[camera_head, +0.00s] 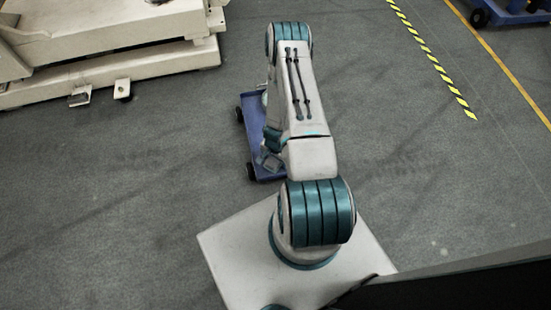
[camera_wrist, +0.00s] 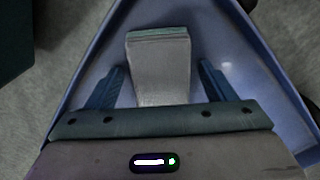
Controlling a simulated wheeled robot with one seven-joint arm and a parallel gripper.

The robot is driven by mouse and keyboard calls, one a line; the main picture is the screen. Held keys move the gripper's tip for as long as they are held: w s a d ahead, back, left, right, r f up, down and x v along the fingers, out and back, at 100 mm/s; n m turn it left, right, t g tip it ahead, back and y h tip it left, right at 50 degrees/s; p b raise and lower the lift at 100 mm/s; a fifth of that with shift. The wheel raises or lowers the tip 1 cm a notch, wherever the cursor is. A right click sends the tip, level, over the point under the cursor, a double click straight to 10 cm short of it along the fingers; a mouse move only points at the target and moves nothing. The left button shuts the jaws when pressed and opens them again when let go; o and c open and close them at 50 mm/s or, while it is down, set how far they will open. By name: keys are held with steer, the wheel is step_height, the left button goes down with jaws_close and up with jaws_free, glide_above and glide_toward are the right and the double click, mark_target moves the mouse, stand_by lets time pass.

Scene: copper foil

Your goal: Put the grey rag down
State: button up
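The grey rag (camera_wrist: 160,68) shows in the wrist view as a folded, layered block between the two fingers of my gripper (camera_wrist: 162,66). The fingers stand apart on either side of it, with a clear gap at the right finger and a narrow one at the left. My gripper looks open around the rag. Beneath is the blue trolley (camera_wrist: 85,75), whose raised rim shows on both sides. I cannot tell for sure whether the rag rests on its deck. In the head view my arm hides most of the trolley (camera_head: 256,115) and the rag is not clear.
A large cream machine base (camera_head: 150,65) stands at the upper left. Another blue cart (camera_head: 510,12) is at the top right. Yellow-black tape (camera_head: 435,62) and a yellow line (camera_head: 510,75) mark the floor. The grey floor is clear on both sides of the trolley.

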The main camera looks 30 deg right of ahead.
steer(key=w+a+r+n+p, duration=0.1)
steer(key=a+r+n+p, duration=0.15)
steer(key=r, duration=1.15)
steer(key=w+a+r+n+t+y+p, duration=0.1)
steer(key=w+a+r+n, duration=0.15)
steer(key=r, duration=1.05)
steer(key=w+a+r+n+p, duration=0.1)
steer(key=a+r+n+p, duration=0.15)
steer(key=r, duration=1.15)
steer(key=s+a+r+n, duration=0.2)
steer(key=s+r, duration=0.6)
steer(key=r, duration=0.1)
steer(key=s+a+r+n+h+b, duration=0.1)
steer(key=s+a+r+n, duration=0.1)
steer(key=s+r, duration=0.6)
steer(key=shift+s+a+r+n, duration=0.3)
steer(key=shift+a+r+n, duration=0.15)
steer(key=shift+r, duration=0.2)
